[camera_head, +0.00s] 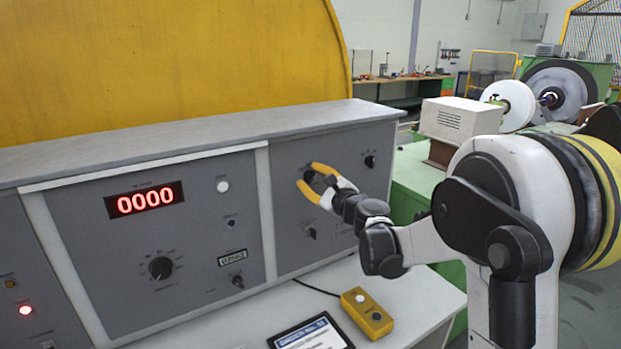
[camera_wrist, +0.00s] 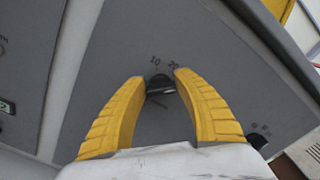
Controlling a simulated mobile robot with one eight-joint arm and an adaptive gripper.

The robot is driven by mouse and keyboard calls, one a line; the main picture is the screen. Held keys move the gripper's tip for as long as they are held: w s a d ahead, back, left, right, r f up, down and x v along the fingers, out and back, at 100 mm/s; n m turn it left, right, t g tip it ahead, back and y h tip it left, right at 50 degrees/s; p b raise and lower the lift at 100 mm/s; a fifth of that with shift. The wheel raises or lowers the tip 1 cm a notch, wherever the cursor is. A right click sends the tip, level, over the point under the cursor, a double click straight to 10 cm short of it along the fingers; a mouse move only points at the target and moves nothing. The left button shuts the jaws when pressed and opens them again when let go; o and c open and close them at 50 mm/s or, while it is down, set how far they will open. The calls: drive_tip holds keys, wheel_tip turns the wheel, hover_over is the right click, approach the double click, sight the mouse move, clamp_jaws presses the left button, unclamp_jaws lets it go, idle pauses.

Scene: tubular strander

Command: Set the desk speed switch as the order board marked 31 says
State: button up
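A dark rotary knob (camera_wrist: 162,86) sits on the grey right-hand desk panel (camera_head: 345,150), with marks that look like 10 and 20 above it in the wrist view. My gripper (camera_head: 307,175) is at this panel, its yellow fingers open on either side of the knob; it also shows in the wrist view (camera_wrist: 162,77). I cannot tell whether either finger touches the knob. I see no order board marked 31.
The left panel has a red display (camera_head: 145,200) reading 0000 and a black multi-position dial (camera_head: 160,268). Smaller switches lie below and right of my gripper. A yellow button box (camera_head: 366,313) and a tablet (camera_head: 311,334) lie on the desk ledge. Green machinery stands right.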

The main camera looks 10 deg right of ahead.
drive_tip(key=o, duration=0.3)
drive_tip(key=v, duration=1.2)
